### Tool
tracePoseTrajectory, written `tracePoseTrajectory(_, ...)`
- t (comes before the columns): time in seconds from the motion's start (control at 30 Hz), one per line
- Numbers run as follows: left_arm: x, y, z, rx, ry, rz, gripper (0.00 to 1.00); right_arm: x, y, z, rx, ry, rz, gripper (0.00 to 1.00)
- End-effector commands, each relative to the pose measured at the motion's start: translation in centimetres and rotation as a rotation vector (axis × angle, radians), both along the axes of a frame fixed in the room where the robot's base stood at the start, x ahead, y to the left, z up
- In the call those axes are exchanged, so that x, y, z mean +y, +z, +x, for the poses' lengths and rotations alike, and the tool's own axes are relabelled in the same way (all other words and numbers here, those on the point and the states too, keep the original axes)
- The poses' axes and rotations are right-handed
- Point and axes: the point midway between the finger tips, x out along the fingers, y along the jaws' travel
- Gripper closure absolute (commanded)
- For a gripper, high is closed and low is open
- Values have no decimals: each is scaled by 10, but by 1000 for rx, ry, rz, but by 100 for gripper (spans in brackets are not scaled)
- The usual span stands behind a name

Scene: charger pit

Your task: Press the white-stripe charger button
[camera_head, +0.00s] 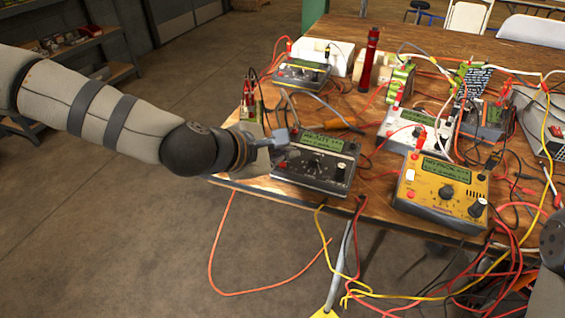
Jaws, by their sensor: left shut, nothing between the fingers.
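Several chargers with green displays and knobs stand on the wooden table (235,183): a dark one (314,165) at the front left, a yellow one (440,190) at the front right, a white one (414,131) behind it, and dark ones at the back left (300,73) and right (487,121). I cannot make out which carries a white stripe. My left gripper (283,140) is shut and empty at the upper left corner of the front-left dark charger; I cannot tell whether it touches. My right gripper is out of view; only part of my right arm shows at the right edge.
Red, yellow and black cables tangle over the table and hang off its front edge. A red cylinder (370,60) stands upright behind the chargers, near white boxes (313,53). A grey device (546,128) is at the right. The floor at left is mostly clear.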

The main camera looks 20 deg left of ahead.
Motion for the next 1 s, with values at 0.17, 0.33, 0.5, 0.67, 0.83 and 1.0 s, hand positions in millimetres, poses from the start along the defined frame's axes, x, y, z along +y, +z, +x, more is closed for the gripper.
tracePoseTrajectory(0.17,0,0,0,0,0,0,100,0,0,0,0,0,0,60)
tracePoseTrajectory(0.33,0,-2,0,1,-1,0,100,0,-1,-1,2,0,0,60)
tracePoseTrajectory(0.5,0,-9,1,4,0,0,100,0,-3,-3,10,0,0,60)
tracePoseTrajectory(0.67,0,-9,1,0,0,0,100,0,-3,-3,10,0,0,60)
tracePoseTrajectory(0.83,0,-9,2,0,0,0,100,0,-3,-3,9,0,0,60)
tracePoseTrajectory(1.0,0,-10,2,1,-1,0,100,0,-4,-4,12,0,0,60)
